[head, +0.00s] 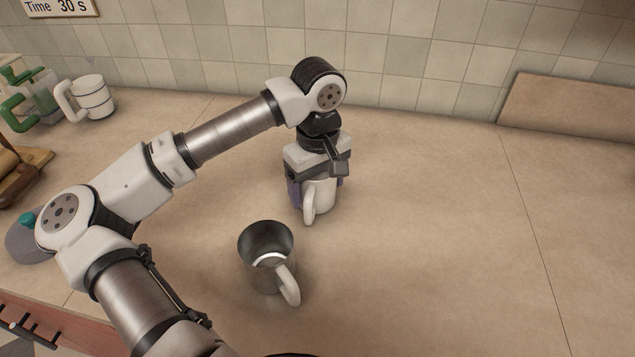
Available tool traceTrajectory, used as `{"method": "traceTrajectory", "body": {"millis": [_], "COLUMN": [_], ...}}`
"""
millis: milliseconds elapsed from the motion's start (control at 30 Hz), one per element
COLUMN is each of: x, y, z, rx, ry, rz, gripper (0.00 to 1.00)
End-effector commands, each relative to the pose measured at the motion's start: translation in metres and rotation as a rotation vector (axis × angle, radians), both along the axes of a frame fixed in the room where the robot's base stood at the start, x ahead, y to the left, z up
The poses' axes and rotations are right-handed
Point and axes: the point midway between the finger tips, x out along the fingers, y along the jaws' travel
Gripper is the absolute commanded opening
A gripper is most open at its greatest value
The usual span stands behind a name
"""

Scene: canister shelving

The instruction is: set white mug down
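The white mug (321,196) is upright under my gripper (319,187), in the middle of the counter in the head view. Its handle faces the front. The gripper points down, with a finger at each side of the mug. The mug's rim and the inner finger faces are hidden by the gripper body, so I cannot tell whether the fingers touch it. The mug's base appears at or very close to the counter (430,230).
A grey metal mug (265,262) stands in front of the white mug, to the left. Another white mug (93,97) and a green-handled glass container (38,97) stand at the back left. A board (570,108) leans at the back right. The right counter is clear.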

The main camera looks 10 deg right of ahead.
Motion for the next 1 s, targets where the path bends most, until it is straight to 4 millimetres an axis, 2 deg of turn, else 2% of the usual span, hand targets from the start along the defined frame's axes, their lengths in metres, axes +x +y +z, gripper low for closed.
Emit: {"method": "traceTrajectory", "body": {"millis": [33, 100, 367, 500, 567, 800, 1000], "x": [0.000, 0.000, 0.000, 0.001, 0.001, 0.001, 0.001], "y": [0.000, 0.000, 0.000, 0.000, 0.000, -0.001, -0.001], "z": [0.000, 0.000, 0.001, 0.008, 0.017, 0.069, 0.105], "rx": [0.000, 0.000, 0.000, 0.000, 0.002, 0.001, 0.002], "ry": [0.000, 0.000, 0.000, -0.002, -0.004, -0.004, -0.002], "rz": [0.000, 0.000, 0.000, 0.001, 0.001, 0.001, 0.000], "gripper": [0.87, 0.93, 0.93, 0.93, 0.93, 0.93, 0.93]}}
